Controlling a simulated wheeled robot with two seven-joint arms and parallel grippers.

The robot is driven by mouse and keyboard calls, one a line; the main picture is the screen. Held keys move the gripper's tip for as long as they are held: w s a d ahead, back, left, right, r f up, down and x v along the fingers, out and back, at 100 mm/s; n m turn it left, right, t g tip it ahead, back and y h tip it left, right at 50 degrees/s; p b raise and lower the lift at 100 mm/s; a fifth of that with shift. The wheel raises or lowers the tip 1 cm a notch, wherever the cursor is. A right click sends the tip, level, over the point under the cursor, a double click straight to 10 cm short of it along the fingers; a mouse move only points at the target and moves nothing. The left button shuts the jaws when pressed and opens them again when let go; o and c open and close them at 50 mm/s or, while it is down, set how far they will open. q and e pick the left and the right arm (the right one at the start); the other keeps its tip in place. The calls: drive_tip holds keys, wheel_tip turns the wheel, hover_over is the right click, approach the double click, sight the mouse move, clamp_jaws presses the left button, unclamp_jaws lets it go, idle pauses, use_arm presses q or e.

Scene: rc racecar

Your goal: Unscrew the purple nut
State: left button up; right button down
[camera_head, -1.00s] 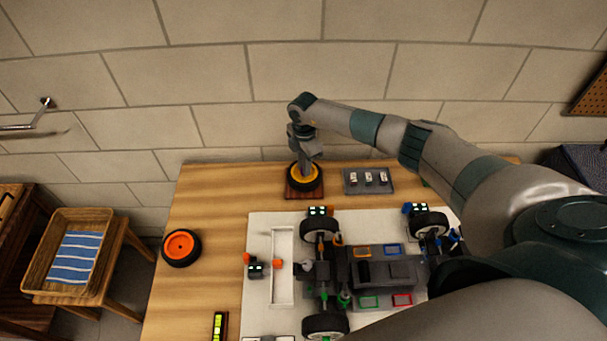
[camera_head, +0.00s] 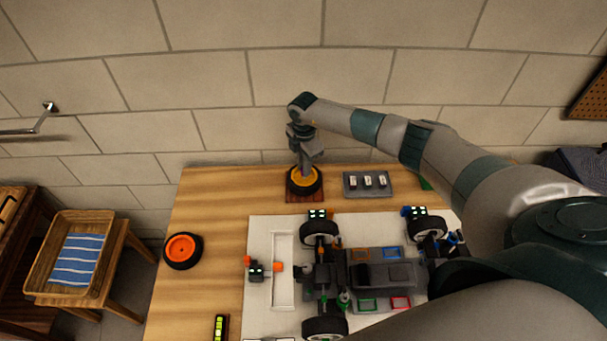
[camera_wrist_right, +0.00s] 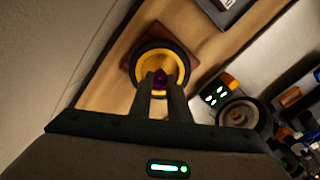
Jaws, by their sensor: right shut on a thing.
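The purple nut (camera_wrist_right: 159,78) sits at the centre of a black tyre with a yellow hub (camera_wrist_right: 146,66), seen in the right wrist view. That yellow-hubbed wheel (camera_head: 304,181) lies flat on a reddish-brown square base (camera_head: 290,197) at the table's back edge in the head view. My right gripper (camera_wrist_right: 160,87) points down over the hub, its fingers shut on the purple nut. In the head view the right gripper (camera_head: 305,168) stands above the wheel and hides the nut. My left gripper is not in view.
A grey tray with small parts (camera_head: 368,184) lies close right of the wheel base. The racecar chassis (camera_head: 385,275) stands on a white mat (camera_head: 258,225) in front. An orange-hubbed wheel (camera_head: 182,250) lies at the left table edge. Bare wood lies between them.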

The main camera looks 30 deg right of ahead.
drive_tip(key=shift+r+p, duration=0.5)
drive_tip(key=shift+r, duration=0.15)
drive_tip(key=shift+r+p, duration=0.9)
drive_tip(key=shift+r, duration=1.05)
